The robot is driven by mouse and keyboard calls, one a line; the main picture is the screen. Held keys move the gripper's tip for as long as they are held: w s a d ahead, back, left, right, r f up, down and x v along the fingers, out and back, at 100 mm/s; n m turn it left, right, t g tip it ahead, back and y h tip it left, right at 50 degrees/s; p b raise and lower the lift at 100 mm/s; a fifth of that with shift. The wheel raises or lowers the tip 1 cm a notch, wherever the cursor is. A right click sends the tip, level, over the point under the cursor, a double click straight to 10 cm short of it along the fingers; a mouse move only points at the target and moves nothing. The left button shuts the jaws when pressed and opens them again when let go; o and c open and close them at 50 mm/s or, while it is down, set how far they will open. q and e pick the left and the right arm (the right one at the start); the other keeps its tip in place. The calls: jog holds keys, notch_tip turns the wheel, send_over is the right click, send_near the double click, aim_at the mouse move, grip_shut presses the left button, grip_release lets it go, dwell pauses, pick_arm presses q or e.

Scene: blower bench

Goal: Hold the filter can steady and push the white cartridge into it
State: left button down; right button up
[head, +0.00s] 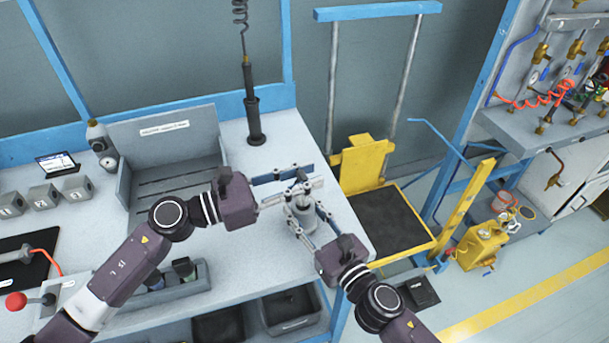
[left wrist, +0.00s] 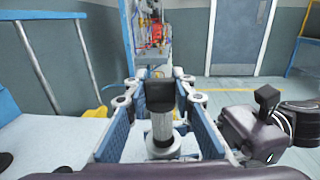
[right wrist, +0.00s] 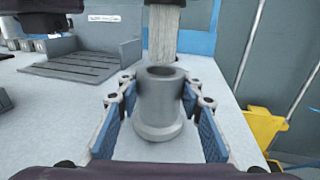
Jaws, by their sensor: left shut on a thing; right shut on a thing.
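The grey, round filter can (head: 303,211) stands upright near the right edge of the bench, its open mouth facing up in the right wrist view (right wrist: 158,105). My right gripper (head: 305,214) is shut on the can, one finger on each side. The white cartridge (left wrist: 162,125) has a black cap (left wrist: 160,95) and is upright. My left gripper (head: 309,177) is shut on the cartridge and holds it over the can. In the right wrist view, the cartridge's lower end (right wrist: 174,38) shows just above the can's rim, slightly right of the mouth's centre. Its top is out of that view.
A grey open tray (head: 175,180) stands left on the bench, with grey blocks (head: 45,195) further left. A dark post tool (head: 253,120) stands behind the grippers. A yellow cart (head: 385,215) is beyond the bench's right edge.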

pick_arm(q)
jog(key=shift+f, duration=1.55)
jog(key=shift+d+f, duration=0.1)
